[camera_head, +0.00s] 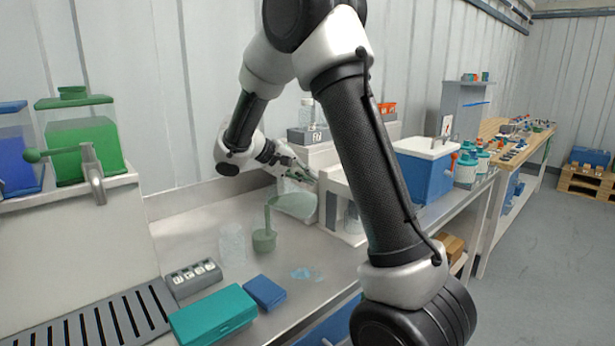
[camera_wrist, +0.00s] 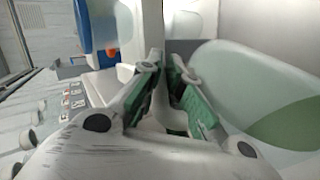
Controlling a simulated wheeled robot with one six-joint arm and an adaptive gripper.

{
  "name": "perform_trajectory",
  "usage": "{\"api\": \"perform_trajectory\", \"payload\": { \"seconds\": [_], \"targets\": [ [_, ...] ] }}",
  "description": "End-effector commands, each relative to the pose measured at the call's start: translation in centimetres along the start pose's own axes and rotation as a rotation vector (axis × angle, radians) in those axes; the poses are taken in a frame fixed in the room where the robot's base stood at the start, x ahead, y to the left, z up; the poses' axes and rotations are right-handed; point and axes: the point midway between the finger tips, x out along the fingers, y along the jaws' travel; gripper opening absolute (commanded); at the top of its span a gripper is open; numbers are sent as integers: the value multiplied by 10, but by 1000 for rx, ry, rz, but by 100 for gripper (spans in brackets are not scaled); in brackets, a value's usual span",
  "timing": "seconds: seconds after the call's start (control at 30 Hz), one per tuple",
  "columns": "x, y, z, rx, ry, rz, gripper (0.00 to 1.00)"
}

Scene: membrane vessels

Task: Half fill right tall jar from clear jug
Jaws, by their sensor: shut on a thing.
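My gripper (camera_head: 296,172) is shut on the clear jug (camera_head: 296,203), which is tilted with its mouth toward the left and holds green liquid. The jug also fills the right side of the wrist view (camera_wrist: 250,85), beside the green-padded fingers (camera_wrist: 170,78). A green stream runs from the jug's lip down into the right tall jar (camera_head: 264,241). Green liquid stands in the lower part of that jar, and its clear walls are hard to make out. The left tall jar (camera_head: 232,243) stands beside it, clear, with no green visible in it.
A teal case (camera_head: 213,316), a blue box (camera_head: 265,292) and a labelled block (camera_head: 193,277) lie at the front. A blue wet-looking patch (camera_head: 307,273) marks the bench. A white stand (camera_head: 343,205) is close right of the jug. Green (camera_head: 84,150) and blue tanks stand left.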

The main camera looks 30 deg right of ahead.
Motion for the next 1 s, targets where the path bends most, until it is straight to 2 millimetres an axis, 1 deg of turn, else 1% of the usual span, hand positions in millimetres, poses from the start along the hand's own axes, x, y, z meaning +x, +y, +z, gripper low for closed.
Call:
{"api": "perform_trajectory", "payload": {
  "seconds": [0.07,0.17,0.4,0.6,0.7,0.83,1.0],
  "targets": [
    [0,0,0,1,0,-2,0],
    [1,2,0,9,-17,-86,0],
    [8,-5,0,11,-91,-493,0],
    [13,-10,0,12,-140,-772,0],
    [14,-12,1,9,-160,-883,0],
    [15,-15,2,4,-175,-959,0],
    [14,-16,3,1,-176,-968,0]
  ]
}}
